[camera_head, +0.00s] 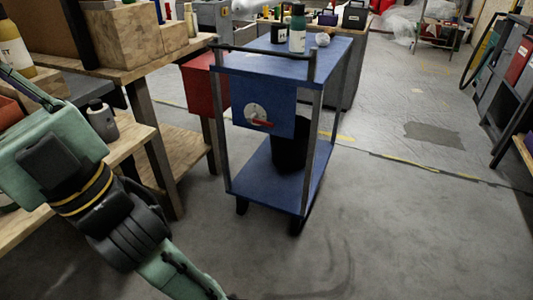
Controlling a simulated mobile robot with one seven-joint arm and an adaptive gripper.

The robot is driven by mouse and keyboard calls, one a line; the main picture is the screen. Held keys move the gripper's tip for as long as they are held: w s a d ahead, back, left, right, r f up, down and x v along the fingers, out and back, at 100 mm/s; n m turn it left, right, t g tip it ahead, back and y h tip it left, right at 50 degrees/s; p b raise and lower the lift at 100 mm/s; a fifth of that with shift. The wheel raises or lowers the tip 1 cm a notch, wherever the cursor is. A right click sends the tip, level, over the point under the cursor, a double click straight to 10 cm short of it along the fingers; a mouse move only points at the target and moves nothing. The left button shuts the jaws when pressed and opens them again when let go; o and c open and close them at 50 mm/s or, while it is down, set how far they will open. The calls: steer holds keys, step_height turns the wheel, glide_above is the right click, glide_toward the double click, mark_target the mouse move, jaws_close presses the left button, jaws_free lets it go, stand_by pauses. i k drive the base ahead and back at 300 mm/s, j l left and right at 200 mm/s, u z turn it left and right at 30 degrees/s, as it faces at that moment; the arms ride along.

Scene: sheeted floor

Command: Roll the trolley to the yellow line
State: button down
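The blue trolley (279,72) stands upright on the floor in the middle of the head view. It has a top shelf, a lower shelf (262,184) and a dark handle bar (262,50) on its near side. A dark bottle, a small jar and a pale round item stand on top. A black bin (290,145) stands on the lower shelf. A yellow line (430,167) crosses the floor to the right of and behind the trolley; part is hidden by it. My arm reaches in from the lower left, apart from the trolley. My gripper is out of frame.
A wooden workbench (110,68) with boxes is close on the trolley's left, with a red box (200,84) between them. Dark shelving (505,90) stands at the right edge. The grey floor right of the trolley is open, with a dark patch (434,134) beyond the line.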

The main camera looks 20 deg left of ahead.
mark_target(264, 81)
steer(key=i+j+u, duration=0.3)
steer(key=u, duration=0.2)
steer(key=i+j+u, duration=0.15)
steer(key=i+u, duration=0.15)
steer(key=u, duration=0.15)
